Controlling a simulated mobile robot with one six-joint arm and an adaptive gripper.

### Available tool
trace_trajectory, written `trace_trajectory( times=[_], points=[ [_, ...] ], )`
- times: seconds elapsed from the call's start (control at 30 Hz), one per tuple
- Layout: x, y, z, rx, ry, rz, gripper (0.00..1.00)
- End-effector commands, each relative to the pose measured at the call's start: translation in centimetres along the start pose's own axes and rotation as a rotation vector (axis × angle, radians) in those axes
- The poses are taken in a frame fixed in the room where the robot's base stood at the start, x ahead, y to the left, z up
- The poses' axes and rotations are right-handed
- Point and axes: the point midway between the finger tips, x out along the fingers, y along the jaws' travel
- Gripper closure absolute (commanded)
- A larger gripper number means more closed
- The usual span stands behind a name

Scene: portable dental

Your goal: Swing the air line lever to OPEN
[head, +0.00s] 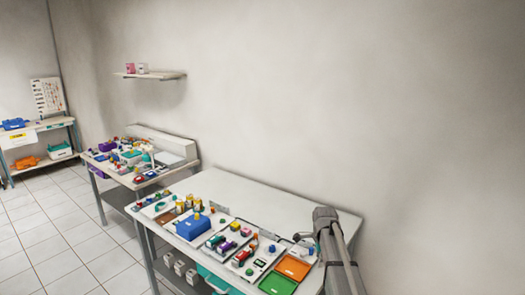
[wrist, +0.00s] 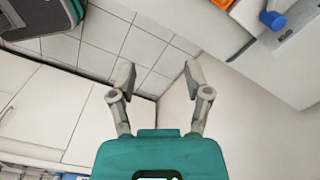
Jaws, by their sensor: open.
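My gripper (wrist: 158,80) shows in the wrist view with its two grey fingers spread wide and nothing between them. Tiled floor and a pale wall lie behind the fingers. I cannot pick out the air line lever for certain in either view. A blue knob-like part (wrist: 272,20) sits on a pale fixture at the top right of the wrist view, well apart from the fingers; I cannot tell whether it belongs to the lever. No OPEN marking is readable. In the head view my grey arm is at the lower right, and the gripper itself is not made out.
The near white bench (head: 270,210) holds a blue box (head: 193,227), an orange tray (head: 293,267), a green tray (head: 278,284) and several small coloured parts. A second cluttered bench stands behind it. A wall shelf (head: 150,75) hangs above. The tiled floor at left is clear.

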Motion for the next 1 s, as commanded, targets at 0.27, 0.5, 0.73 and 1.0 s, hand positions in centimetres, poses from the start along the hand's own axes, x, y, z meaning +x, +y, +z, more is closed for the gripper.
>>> trace_trajectory(
  times=[0.27,0.5,0.73,1.0],
  points=[
    [0.4,2.3,0.4,-0.133,0.000,0.000,0.37],
    [1.0,5.5,0.8,-0.327,0.000,0.000,0.37],
    [1.9,10.7,1.5,-0.644,0.000,0.000,0.37],
    [2.9,16.8,2.1,-1.044,0.000,0.000,0.37]
  ],
)
